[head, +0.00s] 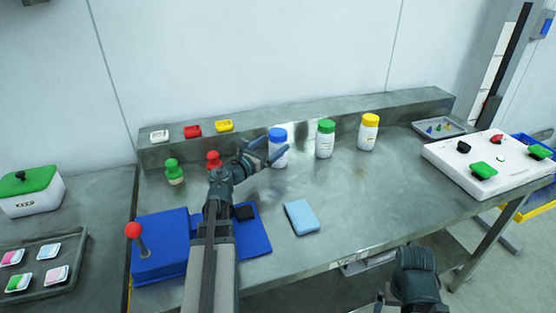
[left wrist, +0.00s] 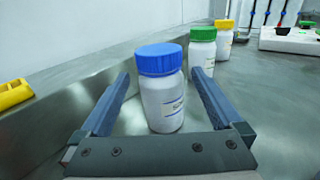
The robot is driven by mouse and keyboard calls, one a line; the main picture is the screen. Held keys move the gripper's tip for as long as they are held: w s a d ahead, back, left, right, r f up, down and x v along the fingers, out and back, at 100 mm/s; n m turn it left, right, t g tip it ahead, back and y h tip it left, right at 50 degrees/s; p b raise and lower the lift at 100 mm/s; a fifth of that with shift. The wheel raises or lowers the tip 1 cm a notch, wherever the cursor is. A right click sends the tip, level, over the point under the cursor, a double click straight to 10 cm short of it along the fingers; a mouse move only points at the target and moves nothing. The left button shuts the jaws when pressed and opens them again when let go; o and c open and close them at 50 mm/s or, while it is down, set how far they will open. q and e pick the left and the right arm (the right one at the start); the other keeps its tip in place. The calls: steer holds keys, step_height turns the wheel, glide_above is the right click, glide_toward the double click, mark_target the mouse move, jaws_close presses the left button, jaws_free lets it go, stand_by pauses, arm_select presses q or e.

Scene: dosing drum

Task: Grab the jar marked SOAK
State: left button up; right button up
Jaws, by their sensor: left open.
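A white jar with a blue lid (head: 278,148) stands upright on the metal bench. Its label shows in the left wrist view (left wrist: 166,100), but the word is too small to read surely. My left gripper (head: 266,151) is open, with its fingers on either side of this jar in the left wrist view and gaps between. A green-lidded jar (head: 325,140) and a yellow-lidded jar (head: 368,133) stand to the right; their labels are unreadable. My right gripper (head: 384,298) is low at the front edge, its jaws unclear.
Behind the jars runs a raised ledge (head: 300,112) with white, red and yellow small trays. A blue lever box (head: 160,250), light-blue pad (head: 301,217) and white panel with green and red knobs (head: 460,180) share the bench. The bench right of the pad is clear.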

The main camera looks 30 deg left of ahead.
arm_select(q)
steer(key=w, duration=0.7)
steer(key=shift+w+d+r, duration=0.1)
steer(key=shift+d+r, duration=0.05)
steer(key=shift+d, duration=0.15)
steer(key=c, duration=1.3)
steer(key=shift+o, duration=0.2)
arm_select(e)
steer(key=shift+r, duration=0.2)
